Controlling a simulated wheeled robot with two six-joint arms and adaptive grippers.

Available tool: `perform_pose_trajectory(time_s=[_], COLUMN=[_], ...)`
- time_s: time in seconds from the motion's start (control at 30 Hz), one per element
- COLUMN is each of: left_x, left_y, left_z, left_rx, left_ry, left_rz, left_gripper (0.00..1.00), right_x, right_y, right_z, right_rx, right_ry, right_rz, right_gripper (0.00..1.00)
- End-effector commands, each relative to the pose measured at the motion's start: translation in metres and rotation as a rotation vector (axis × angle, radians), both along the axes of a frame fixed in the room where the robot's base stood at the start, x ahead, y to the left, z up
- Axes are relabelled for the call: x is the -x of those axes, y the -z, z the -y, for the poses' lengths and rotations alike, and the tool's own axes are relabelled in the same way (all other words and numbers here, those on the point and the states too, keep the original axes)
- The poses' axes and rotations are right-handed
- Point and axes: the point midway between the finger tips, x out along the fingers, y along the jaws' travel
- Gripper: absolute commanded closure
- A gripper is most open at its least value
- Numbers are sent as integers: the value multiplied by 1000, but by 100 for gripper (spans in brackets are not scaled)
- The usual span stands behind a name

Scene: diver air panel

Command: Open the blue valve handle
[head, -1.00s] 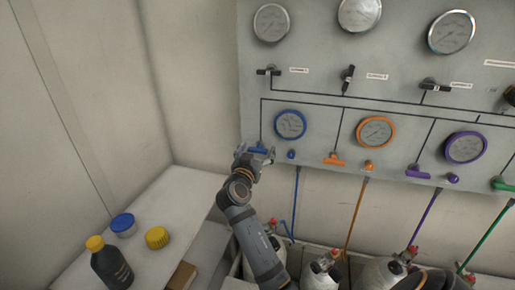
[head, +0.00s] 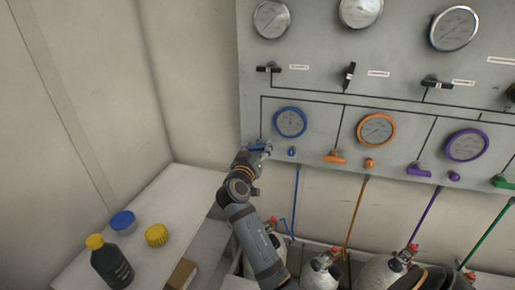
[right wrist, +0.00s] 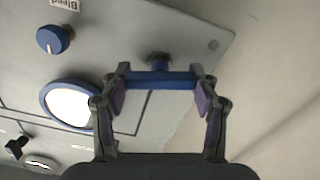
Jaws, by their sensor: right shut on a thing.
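The blue valve handle (head: 257,147) is at the lower left of the grey panel, below and left of the blue-rimmed gauge (head: 290,122). My right gripper (head: 262,149) is at the handle and partly covers it in the head view. In the right wrist view, the blue handle (right wrist: 160,79) is a bar spanning between the two fingers, and my right gripper (right wrist: 160,92) is shut on it. A blue knob (right wrist: 54,39) is beside it on the panel. My left gripper is not in view.
An orange handle (head: 334,157), a purple handle (head: 418,170) and a green handle (head: 503,182) are along the panel's lower edge. Gas cylinders (head: 322,272) stand below. A white counter (head: 182,200) at left holds a dark bottle (head: 112,265) and lids.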

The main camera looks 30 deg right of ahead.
Motion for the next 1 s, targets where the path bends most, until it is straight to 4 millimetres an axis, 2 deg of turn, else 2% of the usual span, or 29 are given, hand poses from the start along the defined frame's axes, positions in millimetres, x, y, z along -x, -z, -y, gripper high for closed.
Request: perform_pose_trajectory(time_s=[0.37,1.0], left_x=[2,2], left_y=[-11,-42], left_z=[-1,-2], left_rx=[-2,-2], left_ry=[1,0], left_rz=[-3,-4], left_gripper=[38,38], right_x=[-1,-2], right_y=[-1,0], right_z=[-1,-1], right_rx=[231,600], right_ry=[-1,-1], right_rz=[-273,-703], right_gripper=[70,70])
